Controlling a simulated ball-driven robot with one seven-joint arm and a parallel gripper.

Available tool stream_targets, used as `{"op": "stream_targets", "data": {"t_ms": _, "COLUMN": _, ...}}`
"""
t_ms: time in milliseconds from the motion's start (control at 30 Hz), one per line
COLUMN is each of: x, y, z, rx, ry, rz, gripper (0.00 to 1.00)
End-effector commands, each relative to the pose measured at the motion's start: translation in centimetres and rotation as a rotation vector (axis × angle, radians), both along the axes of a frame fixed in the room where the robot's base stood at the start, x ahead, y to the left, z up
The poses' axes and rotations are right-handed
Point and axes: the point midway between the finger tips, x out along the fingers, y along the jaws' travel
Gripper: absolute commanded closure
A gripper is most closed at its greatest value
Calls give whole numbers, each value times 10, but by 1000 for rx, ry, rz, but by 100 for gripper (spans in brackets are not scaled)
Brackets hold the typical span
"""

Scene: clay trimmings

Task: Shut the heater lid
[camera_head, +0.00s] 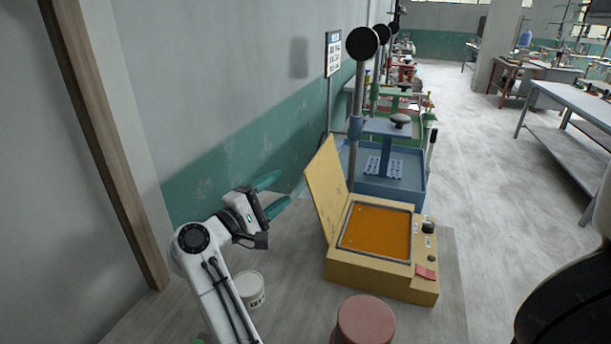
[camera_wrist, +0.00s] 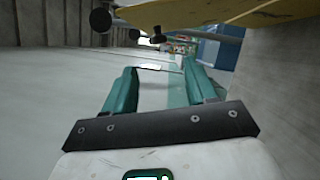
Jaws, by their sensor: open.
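The yellow heater (camera_head: 380,278) stands on the grey table in the head view, with an orange inner surface (camera_head: 376,232). Its lid (camera_head: 326,188) is raised and stands upright, tilted back a little, along the heater's left side. In the wrist view a yellow panel, likely the lid (camera_wrist: 190,14), shows along the top edge. My gripper (camera_head: 272,194) is open and empty. Its teal fingers point toward the lid from the left, apart from it in the head view. The fingers also show in the wrist view (camera_wrist: 160,88), with nothing between them.
A white tub (camera_head: 250,290) stands below my arm, and a reddish-brown round object (camera_head: 364,322) stands in front of the heater. A blue press (camera_head: 388,165) is behind it. The wall (camera_head: 225,90) is close on the left. Knobs and a red tag (camera_head: 425,271) are on the heater's right side.

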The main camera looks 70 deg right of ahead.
Motion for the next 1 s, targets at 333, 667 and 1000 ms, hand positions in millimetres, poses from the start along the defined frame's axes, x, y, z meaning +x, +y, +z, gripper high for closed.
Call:
{"op": "stream_targets", "data": {"t_ms": 333, "x": -19, "y": -57, "z": 12, "rx": 0, "ry": 1, "rz": -5, "gripper": 44}}
{"op": "stream_targets", "data": {"t_ms": 667, "x": -29, "y": -93, "z": 14, "rx": -1, "ry": 0, "rz": -2, "gripper": 44}}
{"op": "stream_targets", "data": {"t_ms": 1000, "x": -30, "y": -96, "z": 13, "rx": 0, "ry": 0, "rz": 0, "gripper": 44}}
